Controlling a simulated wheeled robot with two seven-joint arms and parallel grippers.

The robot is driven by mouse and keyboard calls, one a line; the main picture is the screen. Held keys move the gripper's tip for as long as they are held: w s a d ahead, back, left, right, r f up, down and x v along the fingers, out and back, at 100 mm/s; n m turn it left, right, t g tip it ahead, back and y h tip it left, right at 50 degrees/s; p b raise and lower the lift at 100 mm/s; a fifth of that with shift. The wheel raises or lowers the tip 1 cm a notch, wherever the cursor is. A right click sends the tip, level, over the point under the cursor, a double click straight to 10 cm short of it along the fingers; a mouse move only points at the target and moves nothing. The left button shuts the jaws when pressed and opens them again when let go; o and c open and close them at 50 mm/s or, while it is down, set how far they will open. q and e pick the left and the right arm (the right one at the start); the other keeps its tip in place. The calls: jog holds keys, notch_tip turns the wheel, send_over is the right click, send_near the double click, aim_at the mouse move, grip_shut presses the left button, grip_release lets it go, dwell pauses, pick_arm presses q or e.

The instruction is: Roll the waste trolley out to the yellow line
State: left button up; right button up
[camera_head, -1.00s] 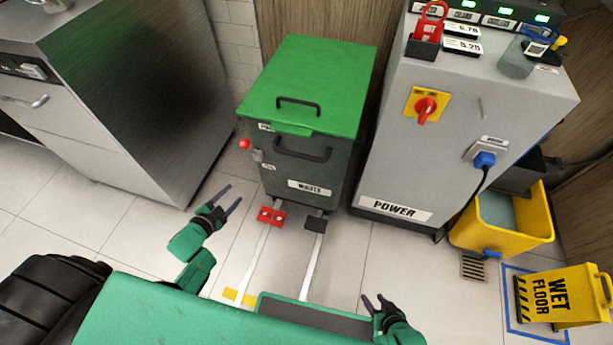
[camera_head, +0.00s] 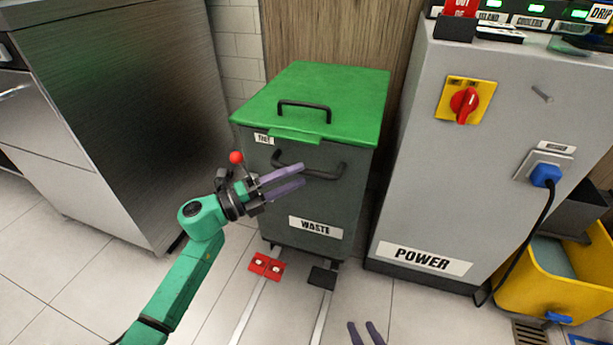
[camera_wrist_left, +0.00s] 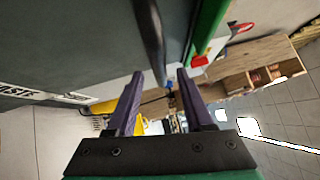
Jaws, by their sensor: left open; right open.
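The waste trolley is a dark grey bin (camera_head: 345,205) with a green lid (camera_head: 335,90), standing against the wood wall. A black bar handle (camera_head: 330,172) crosses its front, and another handle (camera_head: 303,104) is on the lid. My left gripper (camera_head: 300,178) is open at the front handle's left part. In the left wrist view the dark bar (camera_wrist_left: 152,40) runs down to between the open fingertips (camera_wrist_left: 160,75); contact cannot be told. A red-knobbed lever (camera_head: 236,157) is at the bin's left side. My right gripper (camera_head: 367,333) is open and empty at the bottom edge. The yellow line is out of view.
A steel cabinet (camera_head: 120,110) stands left, a grey power cabinet (camera_head: 450,180) right, a yellow bucket (camera_head: 550,290) beyond.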

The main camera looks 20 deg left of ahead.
aim_at(307, 169)
pick_arm(q)
jog(key=x, duration=0.3)
jog(key=shift+w+d, duration=0.2)
jog(key=shift+d, duration=0.05)
grip_shut()
dwell(1.1)
